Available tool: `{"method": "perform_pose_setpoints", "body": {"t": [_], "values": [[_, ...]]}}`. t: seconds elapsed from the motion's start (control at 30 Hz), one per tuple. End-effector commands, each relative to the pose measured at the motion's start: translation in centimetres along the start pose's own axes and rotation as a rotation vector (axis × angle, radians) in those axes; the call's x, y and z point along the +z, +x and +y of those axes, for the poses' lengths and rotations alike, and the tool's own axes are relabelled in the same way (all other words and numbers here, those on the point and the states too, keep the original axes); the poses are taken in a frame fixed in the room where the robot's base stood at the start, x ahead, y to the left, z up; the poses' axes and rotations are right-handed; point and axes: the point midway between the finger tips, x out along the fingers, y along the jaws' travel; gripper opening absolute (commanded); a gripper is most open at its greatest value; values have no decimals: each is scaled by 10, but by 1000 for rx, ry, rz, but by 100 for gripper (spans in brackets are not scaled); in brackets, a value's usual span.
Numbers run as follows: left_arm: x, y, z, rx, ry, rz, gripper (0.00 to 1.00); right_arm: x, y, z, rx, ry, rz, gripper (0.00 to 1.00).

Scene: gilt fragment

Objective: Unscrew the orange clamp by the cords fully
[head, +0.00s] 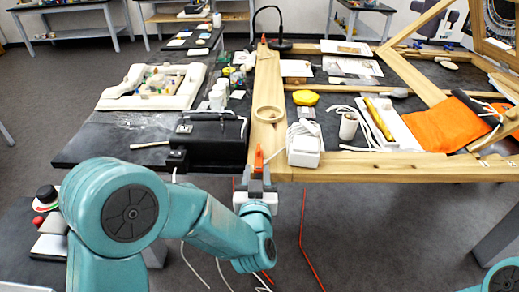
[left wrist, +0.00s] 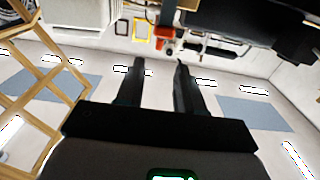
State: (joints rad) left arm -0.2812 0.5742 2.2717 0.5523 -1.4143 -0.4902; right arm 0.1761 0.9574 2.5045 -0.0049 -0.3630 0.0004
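The orange clamp (head: 259,160) sits on the front edge of the wooden frame, left of the white cords (head: 298,130). My left gripper (head: 256,186) is just below and in front of it, pointing up at the frame edge. In the left wrist view the two dark fingers (left wrist: 158,68) stand apart with nothing visible between them. The clamp's orange-red part (left wrist: 165,34) shows beyond the fingertips, roughly in line with the gap. Whether a finger touches it cannot be told. My right gripper is out of view.
A white box (head: 304,146) stands right of the clamp. A black case (head: 208,138) lies to its left on the dark table. An orange cloth (head: 445,125) lies at the right. Red and white cables hang below the frame near my left arm.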

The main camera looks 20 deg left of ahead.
Motion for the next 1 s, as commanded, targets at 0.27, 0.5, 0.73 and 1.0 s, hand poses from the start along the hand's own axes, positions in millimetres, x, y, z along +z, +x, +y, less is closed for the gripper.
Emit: {"method": "perform_pose_setpoints", "body": {"t": [0.27,0.5,0.73,1.0], "values": [[-1,62,3,1,0,0,37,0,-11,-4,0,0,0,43],[0,88,4,3,1,0,37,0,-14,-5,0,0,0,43],[1,90,4,4,2,0,37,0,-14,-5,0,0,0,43],[0,90,3,3,1,0,0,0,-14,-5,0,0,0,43]]}}
